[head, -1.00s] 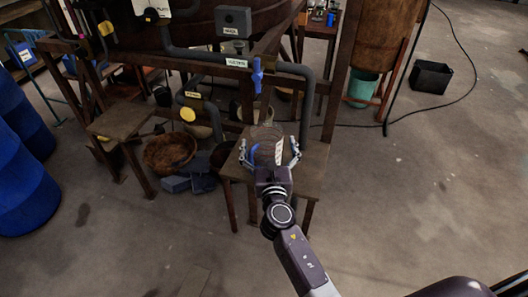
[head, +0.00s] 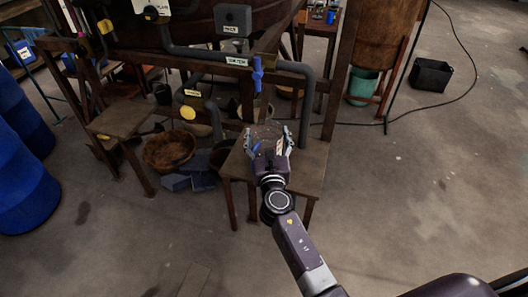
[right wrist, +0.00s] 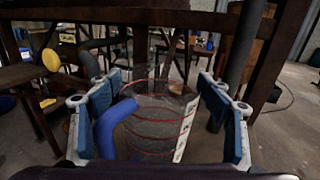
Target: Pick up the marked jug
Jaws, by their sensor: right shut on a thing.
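The marked jug (head: 266,131) is a clear vessel with red rings, a blue handle and a white label strip. It stands upright at the small wooden stand, below the blue tap (head: 257,75). My right gripper (head: 269,137) is shut on the jug, with one finger on each side. In the right wrist view the jug (right wrist: 155,118) fills the space between the blue-padded fingers, its handle towards the left finger and its label towards the right. I cannot tell whether its base touches the stand. My left gripper is not in view.
The wooden stand (head: 308,169) is under the jug. Grey pipes (head: 303,112) and a wooden post (head: 334,85) stand close behind and to the right. A brown basket (head: 169,149) and grey blocks are at left. Blue barrels (head: 24,180) are far left.

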